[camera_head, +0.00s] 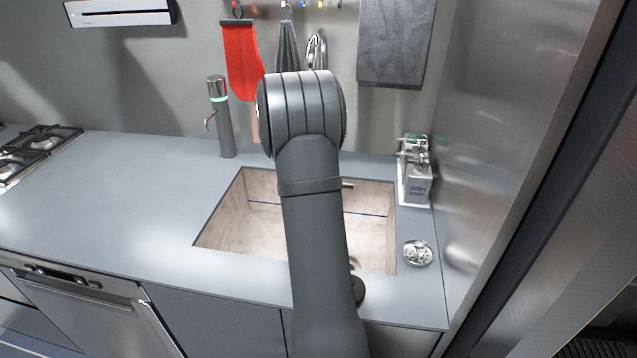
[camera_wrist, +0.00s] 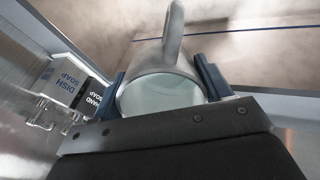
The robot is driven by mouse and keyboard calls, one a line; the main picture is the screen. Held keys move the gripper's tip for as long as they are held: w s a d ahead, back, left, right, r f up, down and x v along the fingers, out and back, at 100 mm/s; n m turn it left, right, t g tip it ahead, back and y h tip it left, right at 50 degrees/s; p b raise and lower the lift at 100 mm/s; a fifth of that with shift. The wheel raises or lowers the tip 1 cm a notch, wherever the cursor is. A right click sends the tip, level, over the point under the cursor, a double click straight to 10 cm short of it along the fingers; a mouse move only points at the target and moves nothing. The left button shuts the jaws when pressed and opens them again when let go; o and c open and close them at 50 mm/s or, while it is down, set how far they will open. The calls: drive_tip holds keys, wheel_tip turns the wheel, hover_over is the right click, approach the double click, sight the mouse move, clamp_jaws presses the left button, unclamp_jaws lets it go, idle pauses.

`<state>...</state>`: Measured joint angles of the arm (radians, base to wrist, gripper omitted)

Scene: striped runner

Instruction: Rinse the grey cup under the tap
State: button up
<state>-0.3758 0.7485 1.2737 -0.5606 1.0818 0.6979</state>
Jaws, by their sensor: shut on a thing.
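In the wrist view my gripper (camera_wrist: 164,84) is shut on the grey cup (camera_wrist: 158,90), with a dark blue finger on each side of it. One round end of the cup faces the wrist camera; a curved grey piece, seemingly its handle, rises at the far side. In the head view my arm hides the gripper and cup. A curved chrome piece (camera_head: 316,48), which looks like the tap, shows just behind my arm; its lower part is hidden. I cannot see any water running.
The sink (camera_head: 225,225) lies under my arm, set in a grey counter (camera_head: 110,190). A soap holder (camera_head: 417,185) stands at its right and a strainer (camera_head: 417,252) lies nearby. A grey cylinder with a small lever (camera_head: 222,120) stands behind left. Towels (camera_head: 243,60) hang on the wall.

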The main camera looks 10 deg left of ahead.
drive_tip(key=shift+d, duration=0.1)
idle(0.3)
drive_tip(key=shift+w+d, duration=0.15)
drive_tip(key=shift+d, duration=0.25)
drive_tip(key=shift+a, duration=0.2)
drive_tip(key=shift+a, duration=0.4)
drive_tip(key=shift+d, duration=0.15)
drive_tip(key=shift+d, duration=0.45)
drive_tip(key=shift+a, duration=0.15)
drive_tip(key=shift+a, duration=0.45)
drive_tip(key=shift+s, duration=0.25)
